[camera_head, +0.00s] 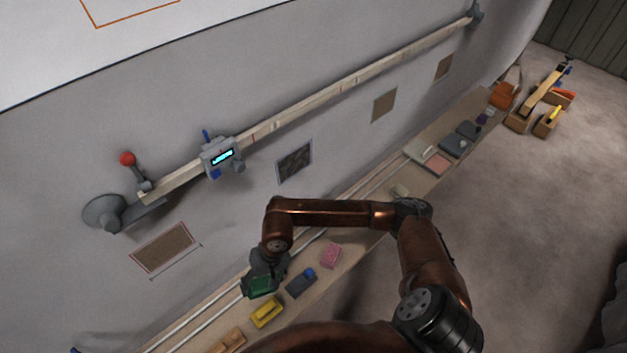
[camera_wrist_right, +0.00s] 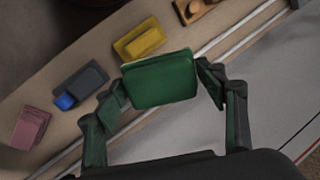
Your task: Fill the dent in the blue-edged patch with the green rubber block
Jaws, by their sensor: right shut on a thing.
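The green rubber block (camera_head: 260,287) is in my right gripper (camera_head: 263,275), above the shelf along the foot of the hull wall. In the right wrist view the green block (camera_wrist_right: 160,80) sits between the two fingers of the right gripper (camera_wrist_right: 163,88), one at each side. A dark patch with a thin pale, perhaps bluish edge (camera_head: 295,162) is on the wall, up and right of the gripper and apart from it. I cannot clearly tell its edge colour or see a dent. My left gripper is not in view.
A red-edged brown patch (camera_head: 163,247) and two plain brown patches (camera_head: 384,105) are on the wall. A long rail (camera_head: 330,93) with a display box (camera_head: 221,157) crosses it. The shelf holds a yellow block (camera_head: 266,312), a blue-and-grey tool (camera_head: 301,282) and a pink block (camera_head: 331,255).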

